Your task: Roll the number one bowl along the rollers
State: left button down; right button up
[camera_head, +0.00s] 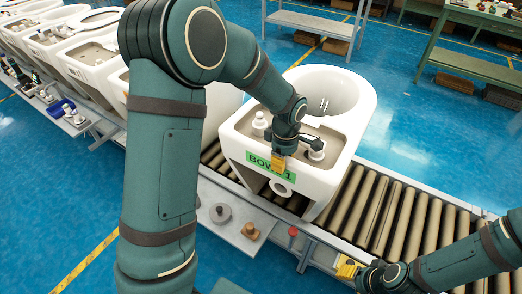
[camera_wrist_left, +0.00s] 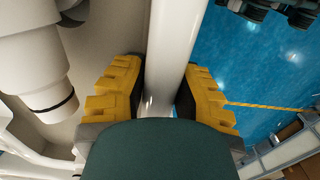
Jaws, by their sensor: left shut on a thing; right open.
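The number one bowl (camera_head: 335,160) is a white toilet bowl with a green label (camera_head: 270,166) reading "BOWL 1", partly hidden by my left arm. It sits upright on the rollers (camera_head: 410,217) of the conveyor. My left gripper (camera_head: 279,162) is at the label side of the bowl, just above the label. In the left wrist view, the yellow fingers of my left gripper (camera_wrist_left: 162,95) are shut on the bowl's white rim wall (camera_wrist_left: 171,60). My right gripper (camera_head: 347,268) is low at the conveyor's near edge, open, apart from the bowl.
More white bowls (camera_head: 92,55) stand in a row at upper left. Bare rollers run to the right of the bowl. A side shelf (camera_head: 228,232) with small parts and a red button (camera_head: 293,231) lie along the near edge. A green table (camera_head: 470,62) stands at back right.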

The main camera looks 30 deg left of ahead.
pick_arm(q)
jog(key=s+d+p, duration=0.2)
jog(key=d, duration=2.4)
jog(key=shift+d, duration=0.3)
jog(key=c, duration=0.7)
grip_release()
jog(key=shift+o, duration=0.2)
jog(key=shift+r, duration=0.1)
notch_tip(320, 180, up, 12)
jog(key=shift+p, duration=0.3)
